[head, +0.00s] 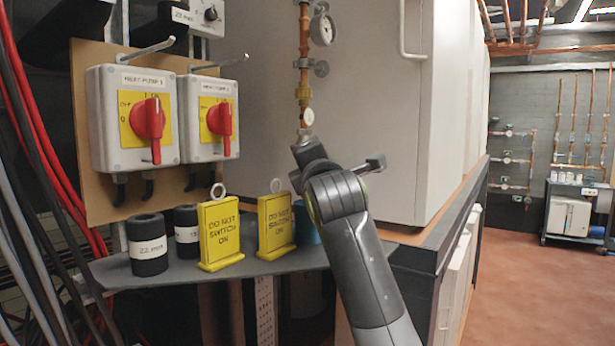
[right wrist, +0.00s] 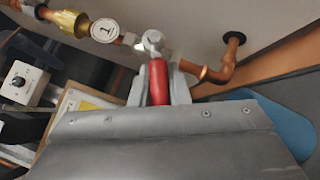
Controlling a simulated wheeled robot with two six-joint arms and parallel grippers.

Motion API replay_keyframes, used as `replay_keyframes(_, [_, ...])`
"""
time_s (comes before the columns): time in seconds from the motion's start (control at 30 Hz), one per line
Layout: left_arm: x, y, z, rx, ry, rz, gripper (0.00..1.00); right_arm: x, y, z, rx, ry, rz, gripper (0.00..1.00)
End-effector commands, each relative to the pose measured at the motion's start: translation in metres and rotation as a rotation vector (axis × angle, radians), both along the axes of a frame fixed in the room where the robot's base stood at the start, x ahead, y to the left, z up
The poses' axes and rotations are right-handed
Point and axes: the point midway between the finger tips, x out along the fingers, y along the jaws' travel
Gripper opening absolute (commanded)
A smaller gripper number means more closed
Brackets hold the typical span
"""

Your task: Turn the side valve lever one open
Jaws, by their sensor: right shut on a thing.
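The side valve lever one, a short red handle (right wrist: 158,82), is seen in the right wrist view below a silver valve body (right wrist: 152,42). A round white tag marked 1 (right wrist: 104,30) sits beside it on the pipe; the tag also shows in the head view (head: 308,117), edge lettering too small to read. My right gripper (right wrist: 160,72) is shut on the red lever, one grey finger on each side. In the head view my right arm hides the lever and most of the gripper. My left gripper is not in view.
Yellow signs (head: 221,233) and black rolls (head: 147,246) stand on the grey shelf (head: 185,280). Two red-knob switch boxes (head: 131,112) hang left. Open floor (head: 540,245) lies right.

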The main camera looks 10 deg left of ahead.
Motion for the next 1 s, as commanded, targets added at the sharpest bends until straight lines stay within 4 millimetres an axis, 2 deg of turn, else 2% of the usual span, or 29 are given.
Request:
replay_keyframes(0.03, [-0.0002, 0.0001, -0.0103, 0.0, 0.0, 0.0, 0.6, 0.001, -0.0004, -0.0074, -0.01, -0.022, -0.001, 0.0])
replay_keyframes(0.13, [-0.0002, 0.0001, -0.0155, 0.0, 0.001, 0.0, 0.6, 0.0017, -0.0005, -0.007, -0.023, -0.058, -0.001, 0.0])
replay_keyframes(0.53, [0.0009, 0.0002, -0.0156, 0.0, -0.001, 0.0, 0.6, 0.0024, -0.0006, -0.0054, -0.032, -0.078, -0.002, 0.0])
replay_keyframes(0.57, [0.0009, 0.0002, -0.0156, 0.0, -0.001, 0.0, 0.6, 0.0024, -0.0006, -0.0054, -0.032, -0.078, -0.002, 0.17])
replay_keyframes(0.7, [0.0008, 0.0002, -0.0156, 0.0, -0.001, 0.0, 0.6, 0.0023, -0.0006, -0.0051, -0.031, -0.079, -0.002, 0.35])
replay_keyframes(1.0, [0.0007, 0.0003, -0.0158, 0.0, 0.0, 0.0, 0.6, 0.0016, -0.0008, -0.0045, -0.03, -0.081, -0.001, 0.37])
